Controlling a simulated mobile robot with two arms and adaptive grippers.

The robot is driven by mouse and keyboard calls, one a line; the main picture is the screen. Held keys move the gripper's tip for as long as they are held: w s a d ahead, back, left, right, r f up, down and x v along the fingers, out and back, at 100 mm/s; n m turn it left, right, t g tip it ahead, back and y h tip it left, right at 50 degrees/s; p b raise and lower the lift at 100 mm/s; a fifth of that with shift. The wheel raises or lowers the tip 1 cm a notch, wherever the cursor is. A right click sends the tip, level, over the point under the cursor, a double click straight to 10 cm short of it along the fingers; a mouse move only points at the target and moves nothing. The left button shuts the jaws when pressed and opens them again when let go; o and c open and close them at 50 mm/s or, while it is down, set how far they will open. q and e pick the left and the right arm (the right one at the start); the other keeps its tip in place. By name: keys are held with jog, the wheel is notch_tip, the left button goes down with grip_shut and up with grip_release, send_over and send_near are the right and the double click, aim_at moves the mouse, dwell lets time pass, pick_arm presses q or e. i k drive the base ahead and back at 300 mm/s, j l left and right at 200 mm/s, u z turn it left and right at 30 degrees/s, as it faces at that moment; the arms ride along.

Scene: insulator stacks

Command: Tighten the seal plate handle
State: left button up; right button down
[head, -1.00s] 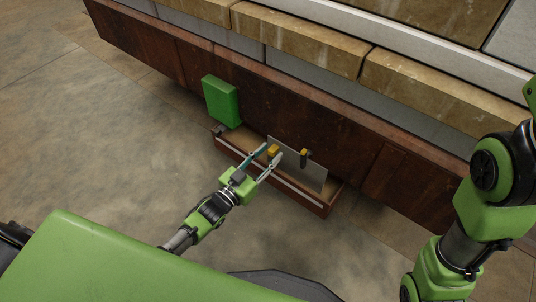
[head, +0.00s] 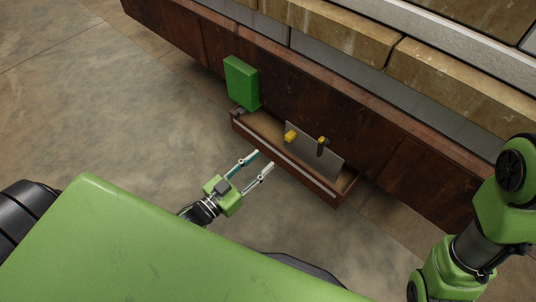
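A grey seal plate (head: 313,148) stands upright in a shallow tray-like ledge (head: 265,126) on the side of a dark brown panel. Two yellow handles stick out from the plate: a left handle (head: 290,137) and a right handle (head: 322,141) with a dark lower part. My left gripper (head: 262,163) is open and empty. Its fingers point at the ledge and sit in front of it, clear of the handles. My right arm shows at the right edge, but its gripper is out of view.
A green box (head: 242,83) is fixed to the brown panel (head: 300,85) left of the plate. Tan and grey blocks (head: 334,38) line the structure above. The floor (head: 110,110) on the left is open.

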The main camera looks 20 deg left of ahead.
aim_at(323, 141)
jog(key=k+l, duration=0.65)
jog(key=k, duration=0.25)
